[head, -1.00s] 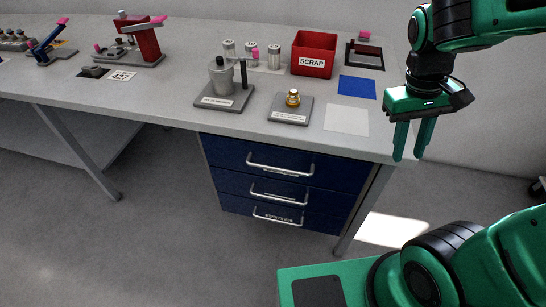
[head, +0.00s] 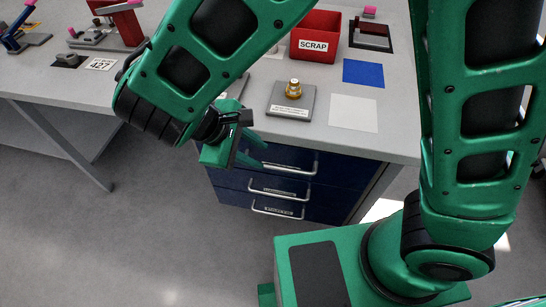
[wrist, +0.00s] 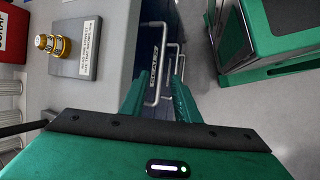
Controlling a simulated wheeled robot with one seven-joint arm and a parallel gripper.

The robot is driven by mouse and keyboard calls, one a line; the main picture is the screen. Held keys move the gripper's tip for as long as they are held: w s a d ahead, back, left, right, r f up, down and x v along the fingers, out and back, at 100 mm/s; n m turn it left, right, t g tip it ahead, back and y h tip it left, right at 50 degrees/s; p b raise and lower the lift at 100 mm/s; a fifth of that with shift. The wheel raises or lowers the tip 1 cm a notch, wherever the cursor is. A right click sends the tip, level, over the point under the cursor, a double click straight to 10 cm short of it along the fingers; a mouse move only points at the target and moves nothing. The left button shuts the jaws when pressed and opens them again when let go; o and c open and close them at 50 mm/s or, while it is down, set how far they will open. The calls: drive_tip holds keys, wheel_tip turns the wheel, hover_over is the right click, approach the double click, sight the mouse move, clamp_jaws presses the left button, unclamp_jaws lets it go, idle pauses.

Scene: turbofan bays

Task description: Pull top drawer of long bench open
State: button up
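The long bench (head: 230,118) has three dark blue drawers under its top. The top drawer (head: 330,168) looks shut, with its front in line with the lower ones. Its silver bar handle (head: 300,171) also shows in the wrist view (wrist: 163,50). My gripper (head: 262,156) is in front of the top drawer, by the left part of the handle. In the wrist view my gripper (wrist: 157,88) has its two fingers apart, with the handle bar appearing between them. I cannot tell whether they touch it. My arm hides part of the bench top and the drawer's left side.
The middle drawer handle (head: 278,192) and bottom drawer handle (head: 277,211) sit just below. On the bench are a red SCRAP bin (head: 316,36), a brass fitting on a grey plate (head: 290,100) and a blue square (head: 363,73).

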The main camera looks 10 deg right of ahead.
sight(279, 167)
drive_tip(key=x, duration=1)
drive_tip(key=shift+f, duration=0.4)
clamp_jaws()
